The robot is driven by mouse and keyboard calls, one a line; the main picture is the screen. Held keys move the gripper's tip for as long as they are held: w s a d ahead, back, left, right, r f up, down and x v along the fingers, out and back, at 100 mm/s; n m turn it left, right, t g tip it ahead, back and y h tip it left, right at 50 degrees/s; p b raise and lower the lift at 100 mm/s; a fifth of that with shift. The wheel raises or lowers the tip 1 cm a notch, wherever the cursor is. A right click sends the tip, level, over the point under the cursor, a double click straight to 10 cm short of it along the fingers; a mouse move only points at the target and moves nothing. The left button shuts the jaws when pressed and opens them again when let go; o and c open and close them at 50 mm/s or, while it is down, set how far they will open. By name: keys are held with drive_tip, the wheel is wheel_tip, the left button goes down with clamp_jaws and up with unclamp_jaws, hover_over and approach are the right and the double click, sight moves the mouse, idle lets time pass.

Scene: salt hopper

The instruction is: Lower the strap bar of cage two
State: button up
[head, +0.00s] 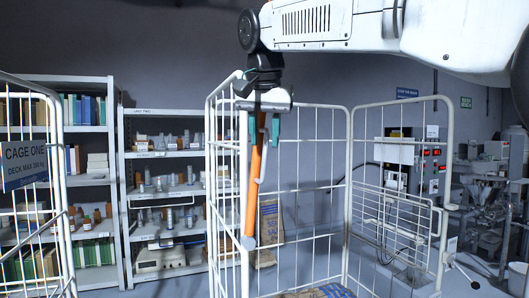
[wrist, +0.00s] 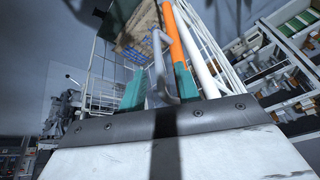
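The white wire cage (head: 317,108) stands in the middle of the head view; no name plate shows clearly on it. An orange strap bar (head: 254,190) hangs nearly upright along its near left post, its lower end near the pivot. It also shows in the wrist view (wrist: 172,35). A grey hooked rod (wrist: 158,60) lies beside it. My gripper (head: 264,128) points down at the bar's upper end, its teal fingers apart on either side in the head view. In the wrist view the bar runs down to the right finger; contact cannot be told.
A cage marked CAGE ONE (head: 24,165) stands at the left edge. Shelves (head: 122,190) with bottles and boxes stand behind. A grey control cabinet (head: 431,175) and machinery are at right. A sack (head: 269,225) stands behind the cage's wires. Floor shows between shelves and cage.

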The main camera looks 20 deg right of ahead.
sight(265, 146)
drive_tip(key=shift+x, duration=2.2)
clamp_jaws()
